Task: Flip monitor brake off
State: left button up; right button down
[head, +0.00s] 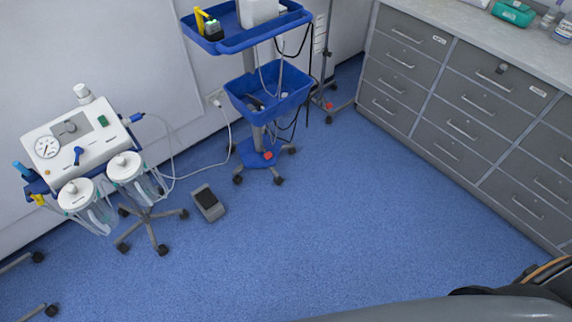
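A wheeled stand with an upper blue tray (246,38) and a lower blue bin (268,92) stands against the wall at the top middle. Its blue base (254,152) rests on several dark castors, and a small red pedal (268,155) shows on the base. A second wheeled stand (322,70) behind it to the right also has a small red part (328,105) low down. No monitor screen is clearly visible, and I cannot tell which red part is the monitor's brake or its position. Neither of my grippers is in view.
A suction unit (75,140) with two canisters stands on castors at the left. A grey foot pedal (208,203) lies on the floor. Cables hang around the stands. Grey drawer cabinets (470,105) line the right. The blue floor (310,230) is clear in the middle.

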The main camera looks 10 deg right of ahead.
aim_at(268, 155)
jog(key=k+l+z, duration=0.1)
jog(key=k+l, duration=0.3)
jog(key=l, duration=0.15)
jog(key=i+j+z, duration=0.2)
jog(key=i, duration=0.35)
jog(key=i+j+z, duration=0.15)
jog(key=i, duration=0.45)
jog(key=i+j+z, duration=0.2)
jog(key=i+j, duration=0.2)
jog(key=i, duration=0.15)
jog(key=i+j+z, duration=0.15)
jog(key=i+j, duration=0.25)
jog(key=i, duration=0.1)
